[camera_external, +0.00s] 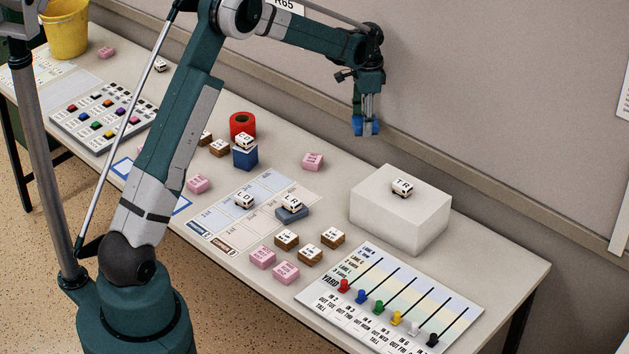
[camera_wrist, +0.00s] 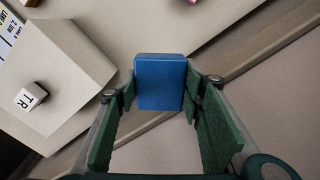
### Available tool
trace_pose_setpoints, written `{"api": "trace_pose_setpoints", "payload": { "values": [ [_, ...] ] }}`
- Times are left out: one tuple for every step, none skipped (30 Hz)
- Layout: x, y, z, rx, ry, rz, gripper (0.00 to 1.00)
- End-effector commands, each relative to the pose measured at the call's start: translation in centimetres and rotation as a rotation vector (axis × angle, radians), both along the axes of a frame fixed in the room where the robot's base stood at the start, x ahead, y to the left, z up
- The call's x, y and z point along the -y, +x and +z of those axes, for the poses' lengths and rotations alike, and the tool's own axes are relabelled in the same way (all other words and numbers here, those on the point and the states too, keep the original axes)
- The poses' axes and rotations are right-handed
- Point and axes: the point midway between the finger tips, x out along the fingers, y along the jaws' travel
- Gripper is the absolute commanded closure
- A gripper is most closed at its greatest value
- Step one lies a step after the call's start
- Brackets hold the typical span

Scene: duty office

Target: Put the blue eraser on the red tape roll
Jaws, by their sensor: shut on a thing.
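The blue eraser (camera_wrist: 160,82) is a blue block between the green finger pads of my gripper (camera_wrist: 160,95) in the wrist view. In the external view my gripper (camera_external: 367,120) is shut on the blue eraser (camera_external: 366,127) and holds it in the air, over the back of the table near the wall. The red tape roll (camera_external: 242,125) is on the table to the left of my gripper, behind a dark blue box. The box and the lettered block on it stand in front of the roll's lower part. The roll is not seen in the wrist view.
A white box (camera_external: 400,222) with a TR block (camera_external: 402,187) stands right of my gripper. A lettered block (camera_external: 244,141) sits on the dark blue box (camera_external: 244,158). Pink and brown blocks, a slider board (camera_external: 390,300) and a button panel (camera_external: 103,115) occupy the table.

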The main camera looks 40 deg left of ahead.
Motion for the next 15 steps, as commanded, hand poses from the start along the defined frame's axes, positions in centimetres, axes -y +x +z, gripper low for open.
{"api": "trace_pose_setpoints", "payload": {
  "values": [
    [-1.6,-0.1,0.1,0.0,0.0,0.023,0.74],
    [-2.4,-0.1,0.2,0.0,0.0,0.034,0.74],
    [-3.5,-0.2,0.2,0.0,-0.001,0.051,0.74],
    [-4.4,-0.3,0.3,0.0,-0.001,0.064,0.74],
    [-5.3,-0.4,0.3,0.0,-0.001,0.078,0.74],
    [-6.5,-0.5,0.4,0.0,-0.001,0.097,0.74],
    [-7.5,-0.6,0.4,0.0,-0.002,0.112,0.74],
    [-8.4,-0.8,0.4,0.0,-0.002,0.126,0.74],
    [-9.6,-0.9,0.5,0.0,-0.002,0.145,0.74],
    [-10.7,-1.1,0.5,0.0,-0.002,0.161,0.74],
    [-11.6,-1.2,0.5,0.0,-0.002,0.175,0.74],
    [-12.9,-1.4,0.6,0.0,-0.002,0.197,0.74],
    [-13.9,-1.6,0.6,0.0,-0.002,0.212,0.74],
    [-14.8,-1.8,0.6,0.0,-0.003,0.227,0.74],
    [-16.2,-2.1,0.7,0.0,-0.003,0.248,0.74]
  ]
}}
